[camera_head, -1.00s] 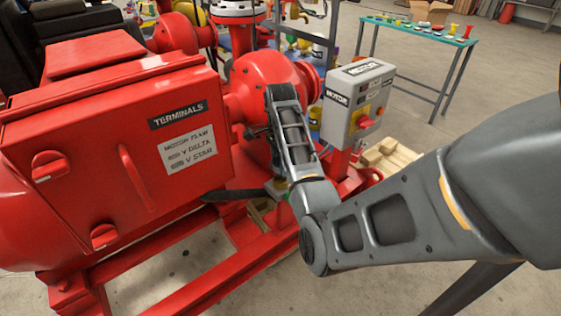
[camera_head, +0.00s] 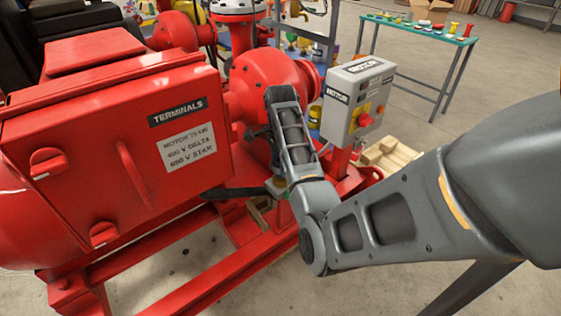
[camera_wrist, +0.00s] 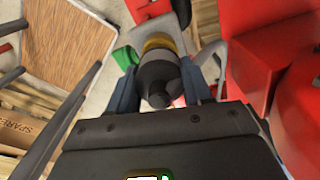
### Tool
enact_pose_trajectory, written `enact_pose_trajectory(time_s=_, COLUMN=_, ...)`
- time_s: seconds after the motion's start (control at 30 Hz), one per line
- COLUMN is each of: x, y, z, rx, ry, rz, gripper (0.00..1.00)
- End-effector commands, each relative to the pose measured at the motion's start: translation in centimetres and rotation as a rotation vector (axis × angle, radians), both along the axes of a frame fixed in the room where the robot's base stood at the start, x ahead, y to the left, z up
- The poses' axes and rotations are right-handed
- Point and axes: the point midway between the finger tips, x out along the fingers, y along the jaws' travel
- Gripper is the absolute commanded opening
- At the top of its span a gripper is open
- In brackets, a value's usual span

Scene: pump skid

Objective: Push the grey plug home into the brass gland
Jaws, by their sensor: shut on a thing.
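In the wrist view the grey plug (camera_wrist: 158,77) is a dark, rounded cylinder between the two fingers of my gripper (camera_wrist: 160,66). My gripper is shut on it. A brass-coloured ring, seemingly the brass gland (camera_wrist: 160,42), shows just beyond the plug and in line with it. Whether the plug's front end is inside the gland, and how deep, cannot be told because the plug body covers that spot.
The red terminal box (camera_head: 110,160) and red pump casing (camera_head: 262,85) stand close to my arm. A grey motor switch box (camera_head: 357,100) is just right of it. Wooden pallet pieces (camera_head: 390,155) lie behind. A teal bench (camera_head: 420,28) stands further back.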

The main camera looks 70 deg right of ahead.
Motion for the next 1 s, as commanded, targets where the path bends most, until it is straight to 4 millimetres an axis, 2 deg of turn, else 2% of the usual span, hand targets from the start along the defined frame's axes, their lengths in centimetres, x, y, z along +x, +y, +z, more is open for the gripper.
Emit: enact_pose_trajectory(time_s=1.0, x=0.0, y=0.0, z=-1.9, rx=0.000, ry=0.000, rz=0.000, gripper=0.13)
